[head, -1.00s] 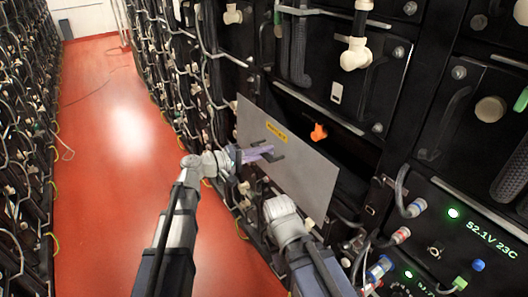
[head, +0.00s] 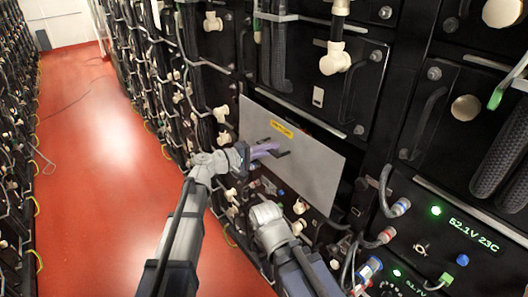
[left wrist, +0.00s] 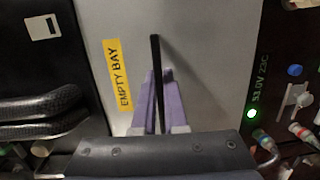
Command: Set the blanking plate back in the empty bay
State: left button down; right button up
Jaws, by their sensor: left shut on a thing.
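The blanking plate (head: 312,168) is a flat grey sheet with a yellow label and a dark handle. It stands upright in front of the empty bay and covers most of its opening; I cannot tell whether its back touches the frame. My left gripper (head: 268,150) is shut on the plate's handle. In the left wrist view, the purple fingers (left wrist: 156,102) close around the black handle (left wrist: 156,60), and the yellow label on the plate (left wrist: 210,60) reads EMPTY BAY. A thin dark strip shows above the plate's top edge. My right gripper is not visible.
Black battery modules (head: 388,100) with handles and corrugated hoses surround the bay. A lit panel (head: 465,232) with cable plugs is at lower right. White connectors (head: 300,206) stick out below the plate.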

pick_arm(q)
jog(key=x, duration=0.5)
jog(key=w+b+x, duration=0.1)
jog(key=x, duration=0.1)
jog(key=shift+w+f, duration=0.15)
jog(key=shift+f, duration=0.15)
jog(key=shift+f+b, duration=0.25)
jog(key=shift+b, duration=0.05)
dwell(0.7)
jog(key=shift+r, duration=0.15)
jog(key=c, duration=0.9)
grip_release()
